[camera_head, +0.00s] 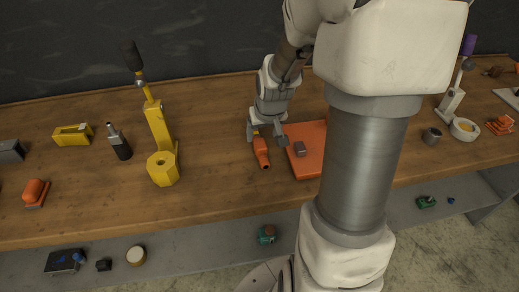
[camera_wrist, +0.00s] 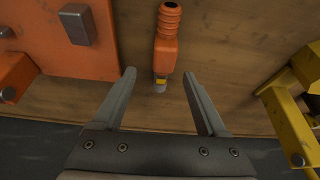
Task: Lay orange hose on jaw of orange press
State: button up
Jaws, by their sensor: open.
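The orange hose (camera_head: 261,152) lies on the wooden bench, just left of the orange press. My gripper (camera_head: 267,136) is open above the bench at the hose's far end. In the wrist view my gripper (camera_wrist: 159,76) has the grey tip between its fingertips; I cannot tell the height gap. The orange press (camera_head: 308,167) has a flat orange base with a small grey jaw block (camera_head: 299,148), also in the wrist view (camera_wrist: 76,24). My arm hides its right side.
A yellow press (camera_head: 163,168) stands to the left, with a dark bottle-like tool (camera_head: 119,142) and a yellow block (camera_head: 73,135) beyond. An orange-red piece (camera_head: 36,191) lies far left. Bare bench lies between yellow press and hose.

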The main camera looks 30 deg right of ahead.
aim_at(260, 140)
jog(key=b+x, duration=0.3)
jog(key=x, duration=0.1)
jog(key=shift+a+f, duration=0.1)
jog(key=shift+a, duration=0.15)
jog(key=shift+w+d+f+b, duration=0.1)
jog(key=shift+w+f+b, duration=0.15)
jog(key=shift+f+b, duration=0.25)
jog(key=shift+r, duration=0.2)
grip_shut()
